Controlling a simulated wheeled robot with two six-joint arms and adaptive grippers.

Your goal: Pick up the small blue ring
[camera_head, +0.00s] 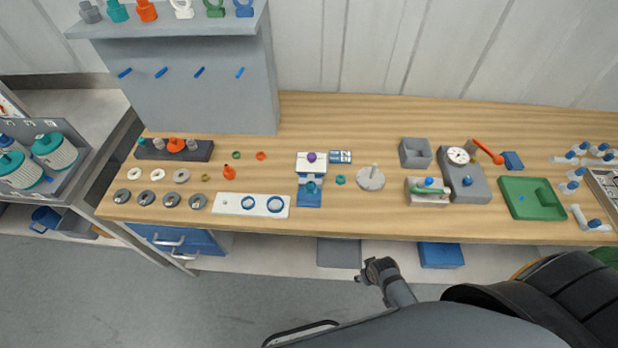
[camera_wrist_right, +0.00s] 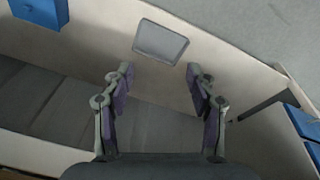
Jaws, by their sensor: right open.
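The small blue ring (camera_head: 248,202) lies on a white plate (camera_head: 227,203) near the front edge of the wooden bench, left of centre. My right gripper (camera_head: 374,268) is low in front of the bench, to the right of the plate and well apart from both rings. In the right wrist view my right gripper (camera_wrist_right: 159,85) is open, with nothing between its fingers. No ring shows in that view. My left gripper is not in view.
A blue and white stand (camera_head: 309,195) is right of the plate, an orange bottle (camera_head: 229,173) behind it, and grey discs (camera_head: 198,202) to its left. Below the bench are a grey tray (camera_head: 338,253) and a blue box (camera_head: 441,255). The front bench edge lies between gripper and rings.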

